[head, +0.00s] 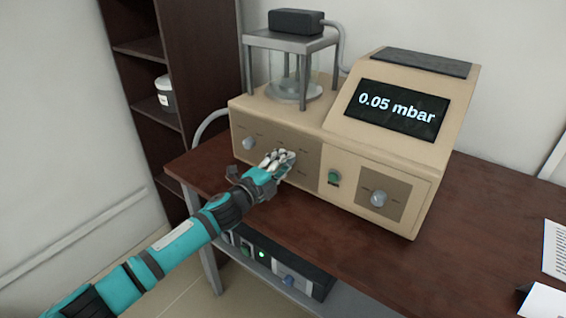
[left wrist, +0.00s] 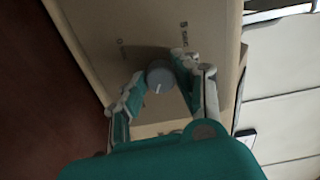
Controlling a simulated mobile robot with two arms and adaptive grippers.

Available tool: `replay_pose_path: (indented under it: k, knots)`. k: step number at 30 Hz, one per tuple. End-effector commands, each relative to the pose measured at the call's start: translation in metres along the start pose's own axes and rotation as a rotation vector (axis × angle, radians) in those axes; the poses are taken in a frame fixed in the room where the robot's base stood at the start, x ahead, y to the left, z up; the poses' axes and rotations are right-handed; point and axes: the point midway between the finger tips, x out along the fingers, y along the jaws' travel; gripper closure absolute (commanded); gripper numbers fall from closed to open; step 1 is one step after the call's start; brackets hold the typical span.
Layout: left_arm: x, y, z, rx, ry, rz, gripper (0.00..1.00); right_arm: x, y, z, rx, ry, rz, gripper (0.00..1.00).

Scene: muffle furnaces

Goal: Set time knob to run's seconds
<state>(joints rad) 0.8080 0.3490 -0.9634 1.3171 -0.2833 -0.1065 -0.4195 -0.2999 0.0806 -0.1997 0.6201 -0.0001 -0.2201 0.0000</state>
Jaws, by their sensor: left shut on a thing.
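A beige machine (head: 300,118) stands on the table, its display reading "0.05 mbar". A round grey knob (left wrist: 160,76) with a pale pointer line sits on its front panel in the left wrist view. My left gripper (head: 281,160) is at the middle of the brown front panel, shut on this knob with one finger on each side. In the head view the fingers hide the knob. Small labels (left wrist: 185,34) stand around it, too small to read surely. My right gripper is not in view.
Another grey knob (head: 249,143) is left of my gripper and one more (head: 378,198) is on the right panel, beside a green button (head: 334,178). A dark unit (head: 280,268) sits on the shelf below. Papers (head: 556,258) lie at the right.

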Motion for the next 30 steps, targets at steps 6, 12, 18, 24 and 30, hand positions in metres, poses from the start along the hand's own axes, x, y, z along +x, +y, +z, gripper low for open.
replay_pose_path:
  k: [6,12,18,24,30]
  knots:
    - [-0.0006,0.0026,0.0006,0.141,-0.002,0.005,1.00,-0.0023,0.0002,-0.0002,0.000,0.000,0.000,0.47]
    - [-0.0006,0.0024,0.0006,0.222,-0.001,0.005,1.00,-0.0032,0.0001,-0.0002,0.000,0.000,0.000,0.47]
    - [-0.0006,0.0024,0.0006,0.260,-0.001,0.005,1.00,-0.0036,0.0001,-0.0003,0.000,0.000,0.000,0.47]
    - [-0.0006,0.0024,0.0005,0.268,-0.001,0.005,1.00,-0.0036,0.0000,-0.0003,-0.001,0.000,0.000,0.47]
    - [-0.0006,0.0024,0.0005,0.268,-0.001,0.005,1.00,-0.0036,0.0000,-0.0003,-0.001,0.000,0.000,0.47]
